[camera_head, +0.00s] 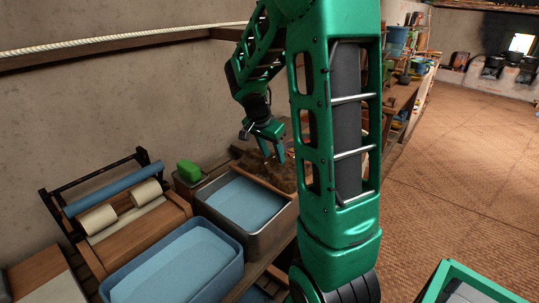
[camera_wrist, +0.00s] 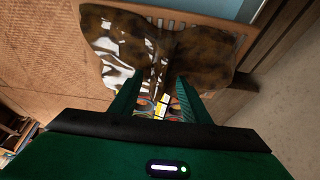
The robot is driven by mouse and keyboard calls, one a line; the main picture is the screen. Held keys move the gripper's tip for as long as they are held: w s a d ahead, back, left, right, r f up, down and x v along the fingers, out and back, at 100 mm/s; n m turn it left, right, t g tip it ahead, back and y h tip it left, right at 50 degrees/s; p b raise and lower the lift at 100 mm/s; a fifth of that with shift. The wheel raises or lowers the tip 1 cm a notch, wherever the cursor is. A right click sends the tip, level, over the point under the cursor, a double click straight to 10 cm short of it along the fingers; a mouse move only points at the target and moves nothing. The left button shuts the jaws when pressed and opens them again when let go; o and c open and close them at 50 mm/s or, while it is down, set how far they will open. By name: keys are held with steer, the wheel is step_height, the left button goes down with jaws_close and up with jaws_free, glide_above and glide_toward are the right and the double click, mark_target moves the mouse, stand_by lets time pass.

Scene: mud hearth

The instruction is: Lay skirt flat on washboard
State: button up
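The skirt looks like a dark brown, mottled cloth with white patches; it fills the top middle of the wrist view (camera_wrist: 205,52), spread wide with an uneven outline. In the head view it is a dark brown patch (camera_head: 290,178) behind the metal basin, partly hidden by my arm. A wooden board with slots, likely the washboard (camera_wrist: 228,38), shows beyond and under the cloth. My gripper (camera_head: 273,160) points down over the cloth. In the wrist view its two green fingers (camera_wrist: 158,84) stand apart, with cloth at their tips; contact is unclear.
A metal basin of water (camera_head: 289,216) stands in front of the cloth, a blue tub (camera_head: 225,287) nearer. A green block (camera_head: 188,171) sits left of the basin. A wringer with rollers (camera_head: 120,208) is at left. A rope (camera_head: 120,40) runs along the wall. Open floor lies right.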

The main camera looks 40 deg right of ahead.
steer(key=v, duration=1)
steer(key=shift+a+r, duration=0.2)
steer(key=shift+r, duration=0.1)
steer(key=s+a+f+n+y, duration=0.1)
steer(key=s+a+f+n, duration=0.1)
steer(key=s, duration=0.6)
steer(key=s+a+f+n+y, duration=0.1)
steer(key=s+a+n, duration=0.3)
steer(key=s, duration=0.4)
steer(key=s+a+f+n+y, duration=0.2)
steer(key=s+a+n, duration=0.2)
steer(key=s, duration=0.4)
steer(key=shift+s+a+f+g+y, duration=0.2)
steer(key=shift+f+g+y, duration=0.1)
steer(key=shift+f, duration=0.1)
